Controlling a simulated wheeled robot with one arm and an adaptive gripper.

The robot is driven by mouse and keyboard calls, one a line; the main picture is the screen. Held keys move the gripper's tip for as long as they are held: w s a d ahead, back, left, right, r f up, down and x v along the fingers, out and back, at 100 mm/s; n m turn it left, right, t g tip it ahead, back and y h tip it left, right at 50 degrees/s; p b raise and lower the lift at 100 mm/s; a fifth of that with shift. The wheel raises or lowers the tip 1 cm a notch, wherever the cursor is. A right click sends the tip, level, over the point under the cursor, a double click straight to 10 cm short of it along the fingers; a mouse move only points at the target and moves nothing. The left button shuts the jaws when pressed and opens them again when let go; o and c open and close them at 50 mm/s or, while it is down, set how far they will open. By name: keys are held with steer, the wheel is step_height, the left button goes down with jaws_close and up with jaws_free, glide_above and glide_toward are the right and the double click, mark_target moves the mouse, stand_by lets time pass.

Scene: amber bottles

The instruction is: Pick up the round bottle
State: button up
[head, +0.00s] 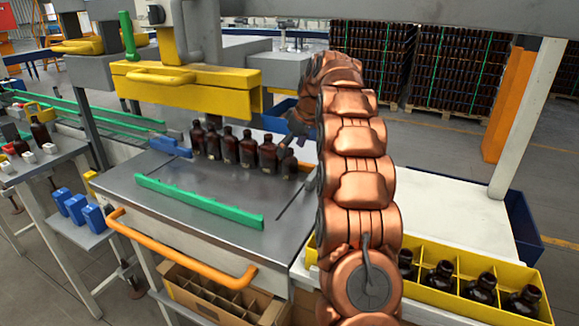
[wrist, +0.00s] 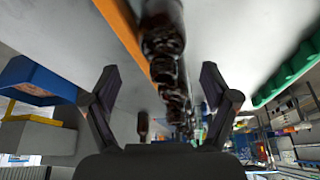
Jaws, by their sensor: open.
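A row of dark amber bottles (head: 230,146) stands upright on the metal table. The nearest bottle at the right end (head: 289,164) looks shorter and is partly covered by my gripper (head: 287,143). I cannot tell for sure which bottle is the round one. In the wrist view my gripper (wrist: 160,80) is open and empty, its two fingers spread apart. There the bottles (wrist: 163,42) run in a line from the top centre down between the fingers. One bottle (wrist: 143,125) stands apart to the left of that line.
A green rail (head: 198,200) lies along the table in front of the row. A yellow machine housing (head: 185,88) hangs behind it. A yellow divided crate with bottles (head: 470,300) stands at the right. An orange handle (head: 180,250) runs along the table's front.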

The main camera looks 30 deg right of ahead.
mark_target(287, 158)
steer(key=shift+a+f+p, duration=0.15)
steer(key=shift+f+p, duration=0.2)
steer(key=shift+f, duration=0.25)
steer(key=shift+p+x, duration=0.5)
steer(key=shift+x, duration=1.2)
steer(key=c, duration=1.3)
